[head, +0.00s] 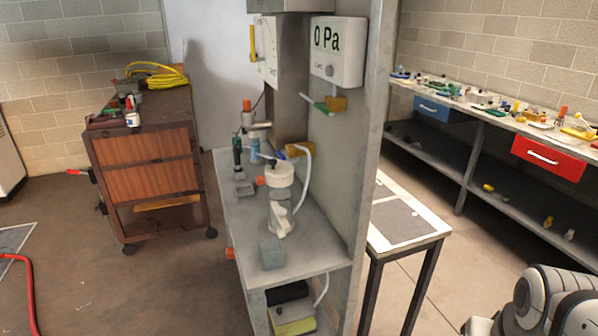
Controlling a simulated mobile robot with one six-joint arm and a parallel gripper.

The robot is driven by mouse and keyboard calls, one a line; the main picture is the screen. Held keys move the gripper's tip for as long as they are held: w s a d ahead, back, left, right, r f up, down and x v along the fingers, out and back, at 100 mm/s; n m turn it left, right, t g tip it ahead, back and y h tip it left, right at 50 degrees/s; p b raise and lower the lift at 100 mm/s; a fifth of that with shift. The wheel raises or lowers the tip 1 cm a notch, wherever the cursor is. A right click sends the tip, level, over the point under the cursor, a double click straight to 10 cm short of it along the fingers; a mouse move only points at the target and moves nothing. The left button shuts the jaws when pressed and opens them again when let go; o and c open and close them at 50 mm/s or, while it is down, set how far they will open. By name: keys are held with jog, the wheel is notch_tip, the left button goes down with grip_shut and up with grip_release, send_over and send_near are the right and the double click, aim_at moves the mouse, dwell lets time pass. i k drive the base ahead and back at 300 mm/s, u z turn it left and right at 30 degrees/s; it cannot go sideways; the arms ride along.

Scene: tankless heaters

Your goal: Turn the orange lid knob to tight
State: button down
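A clear cylindrical jar (282,210) with a white lid (279,174) stands upright on the grey bench shelf. Something pale is inside it. A small orange knob-like part (261,181) shows at the left edge of the lid; I cannot tell how it joins the lid or whether it is tight. A dark fitting sits on top of the lid, and a white hose runs up behind it. Another orange part (247,105) tops a fixture farther back. My gripper is not in view; only parts of my arm show at the lower right.
A grey block (271,253) sits in front of the jar. A gauge reading "0 Pa" (338,52) hangs on the grey panel (345,150) right of the jar. A low table (412,232) stands right of this panel. A wooden cart (148,165) stands left, with open floor between.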

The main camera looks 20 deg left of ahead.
aim_at(260, 181)
jog(key=u, duration=1.4)
jog(key=i, duration=1)
jog(key=z, duration=0.85)
jog(key=k, duration=1.15)
jog(key=u, duration=1.25)
